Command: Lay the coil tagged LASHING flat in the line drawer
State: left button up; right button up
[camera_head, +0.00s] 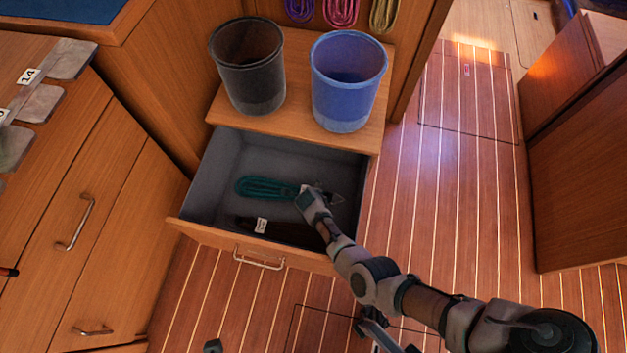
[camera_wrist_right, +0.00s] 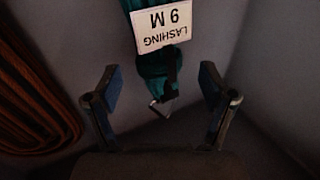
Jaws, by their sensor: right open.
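The teal coil (camera_head: 265,188) lies on the floor of the open line drawer (camera_head: 205,190), towards its back, and looks flat. In the right wrist view the teal coil (camera_wrist_right: 158,84) carries a white tag (camera_wrist_right: 161,26) reading LASHING 9 M, upside down. My right gripper (camera_head: 322,191) is down inside the drawer at the right end of this coil. In the wrist view my right gripper (camera_wrist_right: 160,78) is open, its fingers wide apart with the coil's end beyond and between them, not gripped.
A dark brown coil (camera_head: 285,232) with a white tag lies along the drawer's front, partly under my right arm. A black bin (camera_head: 248,70) and a blue bin (camera_head: 347,85) stand on the ledge above the drawer. Several coils hang behind. Floor to the right is clear.

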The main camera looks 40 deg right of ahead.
jog(key=v, duration=1)
jog(key=shift+s+r, duration=0.15)
jog(key=shift+r, duration=0.1)
